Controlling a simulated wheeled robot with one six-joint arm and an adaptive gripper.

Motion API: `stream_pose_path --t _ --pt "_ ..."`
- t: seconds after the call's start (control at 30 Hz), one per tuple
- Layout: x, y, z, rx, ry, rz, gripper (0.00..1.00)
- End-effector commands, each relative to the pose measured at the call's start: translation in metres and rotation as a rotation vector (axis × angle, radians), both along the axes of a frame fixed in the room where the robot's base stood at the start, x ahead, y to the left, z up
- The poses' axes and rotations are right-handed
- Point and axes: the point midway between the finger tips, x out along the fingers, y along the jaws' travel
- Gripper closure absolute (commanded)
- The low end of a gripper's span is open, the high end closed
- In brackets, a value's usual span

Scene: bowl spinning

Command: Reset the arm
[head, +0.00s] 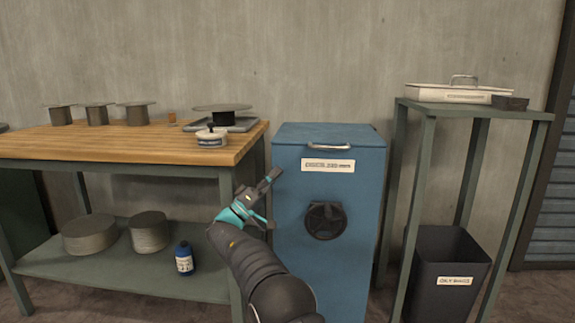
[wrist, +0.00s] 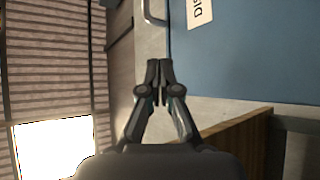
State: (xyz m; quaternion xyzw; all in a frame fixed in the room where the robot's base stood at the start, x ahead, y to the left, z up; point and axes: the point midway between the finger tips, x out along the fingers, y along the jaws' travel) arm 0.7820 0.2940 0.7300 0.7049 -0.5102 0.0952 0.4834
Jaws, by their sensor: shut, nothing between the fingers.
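My gripper (head: 273,174) is raised in front of the blue cabinet, near its left edge, in the head view. My dark arm reaches up to it from the bottom of the picture. The gripper also shows in the wrist view (wrist: 160,66), with its fingertips together and nothing between them. The blue cabinet (head: 354,262) has a handle on its top edge, a white label and a dark round knob on its front. Part of the cabinet and its handle show in the wrist view.
A wooden-topped workbench (head: 110,151) stands left with several dark spools, a tray (head: 240,124) and a small white container (head: 211,138). A blue bottle (head: 184,259) is on its lower shelf. A green stand (head: 425,112) and dark bin (head: 447,250) are right.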

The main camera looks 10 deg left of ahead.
Motion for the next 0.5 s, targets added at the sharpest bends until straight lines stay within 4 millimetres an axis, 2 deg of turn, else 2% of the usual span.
stream_pose_path --t 0.13,0.27,0.37,0.5 --pt "-0.005 0.007 -0.007 0.0 0.001 -0.001 1.0" --pt "-0.005 -0.003 -0.001 0.015 0.023 -0.016 1.0" --pt "-0.003 -0.026 0.011 0.048 0.079 -0.048 1.0" --pt "-0.003 -0.083 0.034 0.134 0.22 -0.115 1.0"
